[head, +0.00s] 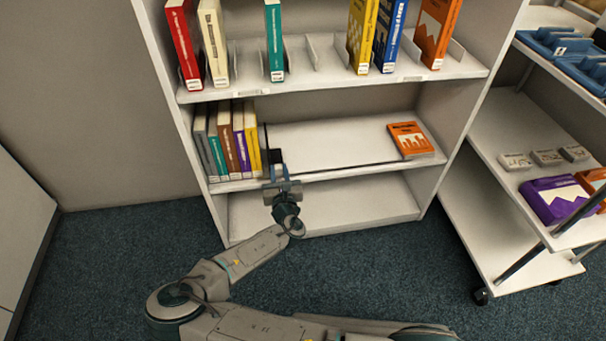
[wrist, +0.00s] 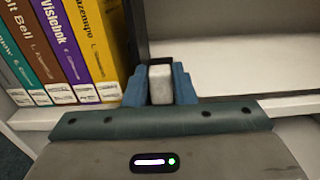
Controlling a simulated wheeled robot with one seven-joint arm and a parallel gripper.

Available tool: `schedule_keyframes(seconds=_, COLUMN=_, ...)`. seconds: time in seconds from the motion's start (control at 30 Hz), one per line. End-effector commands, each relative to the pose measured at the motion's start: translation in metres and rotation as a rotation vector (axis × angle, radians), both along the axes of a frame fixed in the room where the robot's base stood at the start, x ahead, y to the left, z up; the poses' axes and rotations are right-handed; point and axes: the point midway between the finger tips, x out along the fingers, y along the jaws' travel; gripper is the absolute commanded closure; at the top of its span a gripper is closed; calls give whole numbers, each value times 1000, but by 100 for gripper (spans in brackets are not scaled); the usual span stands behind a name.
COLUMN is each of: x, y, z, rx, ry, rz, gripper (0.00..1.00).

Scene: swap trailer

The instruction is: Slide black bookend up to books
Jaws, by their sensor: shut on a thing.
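The black bookend (head: 264,141) stands upright on the middle shelf, just right of the row of books. My gripper (head: 277,172) is at the front edge of that shelf, shut on the bookend's front part. In the wrist view my gripper (wrist: 160,88) has its two blue fingers on either side of a small pale block with a black piece behind it. The yellow book (wrist: 98,45) is the rightmost of the row, close to the bookend's left side. I cannot tell whether bookend and book touch. The row of books (head: 228,140) stands upright at the shelf's left end.
An orange book (head: 409,139) lies flat at the right of the middle shelf (head: 335,142), with bare shelf between it and the bookend. The upper shelf (head: 330,72) holds several books and dividers. The bottom shelf (head: 330,203) looks empty. A trolley (head: 516,187) stands at the right.

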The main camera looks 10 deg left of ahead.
Motion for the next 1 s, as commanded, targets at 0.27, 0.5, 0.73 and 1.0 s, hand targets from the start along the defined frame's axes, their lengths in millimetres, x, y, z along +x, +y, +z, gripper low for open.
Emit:
schedule_keyframes(seconds=0.27, x=-5, y=19, z=0, rx=1, ry=-1, rz=1, gripper=100)
schedule_keyframes(seconds=0.5, x=-5, y=18, z=0, rx=1, ry=0, rz=0, gripper=68)
schedule_keyframes(seconds=0.73, x=-5, y=18, z=0, rx=1, ry=0, rz=1, gripper=55)
schedule_keyframes(seconds=1.0, x=-24, y=14, z=2, rx=-2, ry=1, rz=3, gripper=55)
